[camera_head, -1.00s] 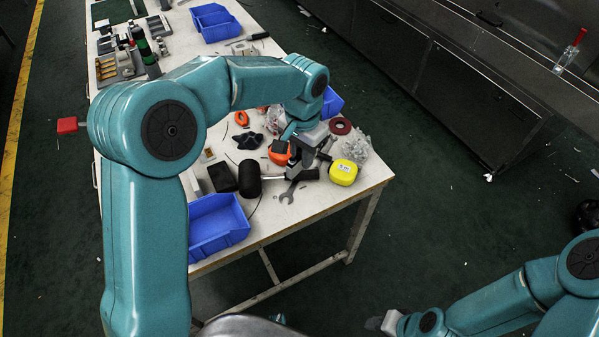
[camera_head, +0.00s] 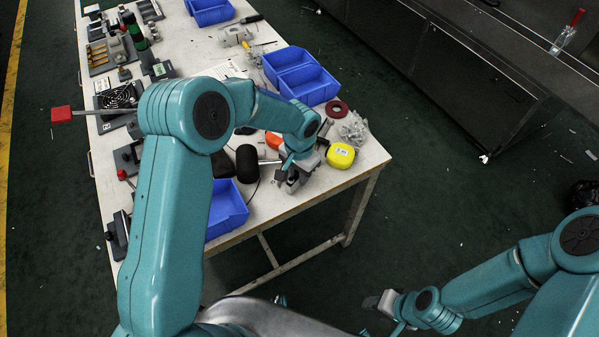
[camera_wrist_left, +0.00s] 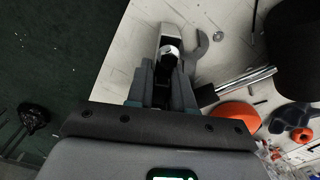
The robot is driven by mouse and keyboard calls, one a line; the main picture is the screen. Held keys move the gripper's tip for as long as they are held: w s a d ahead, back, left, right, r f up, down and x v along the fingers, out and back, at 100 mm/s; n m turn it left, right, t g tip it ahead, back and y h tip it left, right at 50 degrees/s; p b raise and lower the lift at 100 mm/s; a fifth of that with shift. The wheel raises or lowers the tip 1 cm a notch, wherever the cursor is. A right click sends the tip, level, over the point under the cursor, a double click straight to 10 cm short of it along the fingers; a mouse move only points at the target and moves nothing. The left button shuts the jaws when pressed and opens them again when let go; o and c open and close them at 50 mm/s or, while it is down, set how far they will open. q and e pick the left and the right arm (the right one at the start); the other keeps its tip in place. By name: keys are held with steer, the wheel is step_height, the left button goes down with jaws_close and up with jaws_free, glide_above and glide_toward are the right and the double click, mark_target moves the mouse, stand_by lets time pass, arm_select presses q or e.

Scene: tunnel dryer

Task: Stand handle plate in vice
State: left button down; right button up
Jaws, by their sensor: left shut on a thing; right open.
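My left gripper (camera_head: 291,182) is low over the front right part of the worktable. In the left wrist view its jaws (camera_wrist_left: 170,72) are shut on a small grey metal piece with a round shiny knob (camera_wrist_left: 170,48). This may be the handle plate; its full shape is partly hidden by the fingers. An open-ended wrench (camera_wrist_left: 203,45) lies right beside the jaws. My right gripper (camera_head: 382,302) is open and empty, out over the floor, clear of the table. A grey metal device (camera_head: 235,36) at the back of the table may be the vice; I cannot tell surely.
Blue bins (camera_head: 228,212) stand in front and behind (camera_head: 306,84). A red-ended bar (camera_head: 61,115) juts past the left edge.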

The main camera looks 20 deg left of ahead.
arm_select(q)
steer(key=shift+f+b, duration=0.2)
steer(key=shift+b, duration=0.1)
steer(key=c, duration=1)
jaws_free()
steer(key=shift+r, duration=0.1)
